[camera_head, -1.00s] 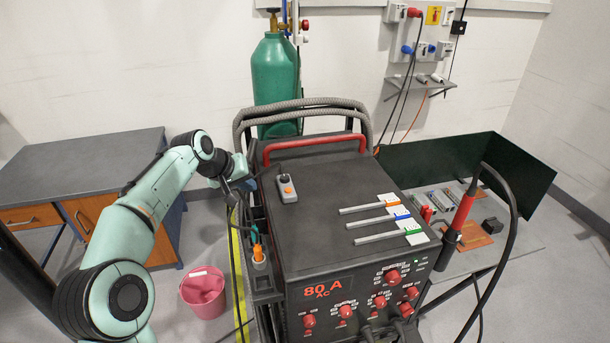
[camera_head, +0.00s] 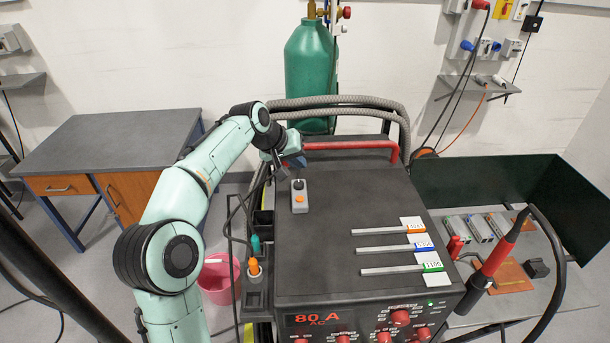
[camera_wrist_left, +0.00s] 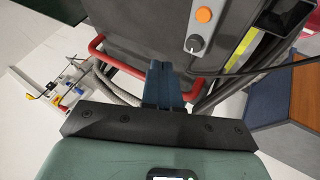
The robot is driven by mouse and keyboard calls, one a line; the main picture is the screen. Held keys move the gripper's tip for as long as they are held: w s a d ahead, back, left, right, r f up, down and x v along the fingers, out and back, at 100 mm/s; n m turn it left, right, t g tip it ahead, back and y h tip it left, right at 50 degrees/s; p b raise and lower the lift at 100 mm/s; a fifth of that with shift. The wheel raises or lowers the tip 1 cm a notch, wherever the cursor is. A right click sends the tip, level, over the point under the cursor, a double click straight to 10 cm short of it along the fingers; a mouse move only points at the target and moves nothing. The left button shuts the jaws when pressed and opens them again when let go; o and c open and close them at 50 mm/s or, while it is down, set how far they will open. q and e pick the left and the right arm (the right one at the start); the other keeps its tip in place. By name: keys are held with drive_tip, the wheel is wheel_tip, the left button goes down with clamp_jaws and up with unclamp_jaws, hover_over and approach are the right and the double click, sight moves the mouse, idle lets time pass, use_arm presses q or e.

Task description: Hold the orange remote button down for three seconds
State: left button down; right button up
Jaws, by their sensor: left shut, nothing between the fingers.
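The grey remote (camera_head: 300,207) lies on the dark top of the welding machine (camera_head: 350,185), near its left edge. Its orange button (camera_head: 299,199) faces up, with a dark knob behind it. In the left wrist view the remote (camera_wrist_left: 199,30) is near the top, with its orange button (camera_wrist_left: 204,15) uncovered. My left gripper (camera_wrist_left: 163,68) is shut and empty, its blue-grey fingers pointing toward the machine top. In the head view the left gripper (camera_head: 283,174) is just behind and left of the remote, apart from the button. My right gripper is not in view.
A red handle (camera_head: 350,145) and grey hoses (camera_head: 345,101) run along the machine's back edge. A dark cable leaves the remote. Several labelled rods (camera_head: 390,248) lie to the right. A green cylinder (camera_head: 310,70) stands behind. The machine top around the remote is mostly clear.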

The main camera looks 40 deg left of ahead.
use_arm(q)
drive_tip(key=shift+f, duration=0.1)
hover_over(298, 200)
wheel_tip(298, 200, down, 6)
drive_tip(key=shift+w+f, duration=0.1)
drive_tip(key=shift+f+b, duration=0.6)
drive_tip(key=shift+f, duration=0.6)
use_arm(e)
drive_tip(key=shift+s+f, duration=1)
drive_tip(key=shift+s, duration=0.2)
use_arm(q)
drive_tip(key=shift+w+a+f, duration=0.1)
drive_tip(key=shift+a+f, duration=0.1)
drive_tip(key=shift+f, duration=0.35)
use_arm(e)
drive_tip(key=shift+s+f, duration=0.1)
